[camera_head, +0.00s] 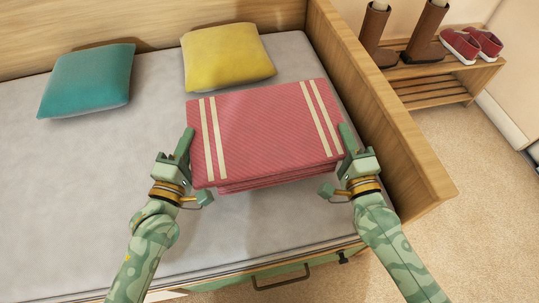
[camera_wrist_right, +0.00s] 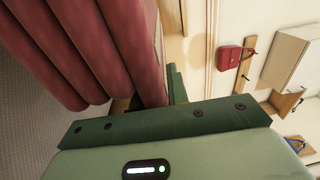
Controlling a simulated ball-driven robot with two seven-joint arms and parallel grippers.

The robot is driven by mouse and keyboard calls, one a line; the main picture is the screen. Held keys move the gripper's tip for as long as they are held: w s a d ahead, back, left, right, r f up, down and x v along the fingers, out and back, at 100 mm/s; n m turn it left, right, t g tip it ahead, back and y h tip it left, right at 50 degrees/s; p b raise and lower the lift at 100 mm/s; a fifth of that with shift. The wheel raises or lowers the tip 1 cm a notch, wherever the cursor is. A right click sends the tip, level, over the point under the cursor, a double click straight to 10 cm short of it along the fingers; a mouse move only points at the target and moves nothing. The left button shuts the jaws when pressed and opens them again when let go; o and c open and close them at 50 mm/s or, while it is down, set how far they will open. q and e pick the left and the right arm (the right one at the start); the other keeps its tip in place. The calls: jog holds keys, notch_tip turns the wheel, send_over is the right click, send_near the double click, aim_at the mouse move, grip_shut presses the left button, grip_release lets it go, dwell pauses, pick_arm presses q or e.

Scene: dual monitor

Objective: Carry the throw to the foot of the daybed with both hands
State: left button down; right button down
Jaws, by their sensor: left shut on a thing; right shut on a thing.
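The throw (camera_head: 262,135) is a folded red stack with pairs of cream stripes near its two ends. It is level over the right part of the daybed's grey mattress (camera_head: 75,185), close to the wooden end panel (camera_head: 385,110). My left gripper (camera_head: 194,170) is shut on its left edge and my right gripper (camera_head: 338,166) on its right edge. The right wrist view shows the throw's rounded folds (camera_wrist_right: 90,45) beside my right gripper. Whether the throw's underside touches the mattress cannot be told.
A yellow pillow (camera_head: 227,56) lies just behind the throw, and a teal pillow (camera_head: 87,80) lies further left. The mattress's left part is bare. Beyond the end panel stands a wooden rack (camera_head: 430,92) with brown boots (camera_head: 425,38) and red shoes (camera_head: 461,46).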

jog(key=shift+d, duration=0.15)
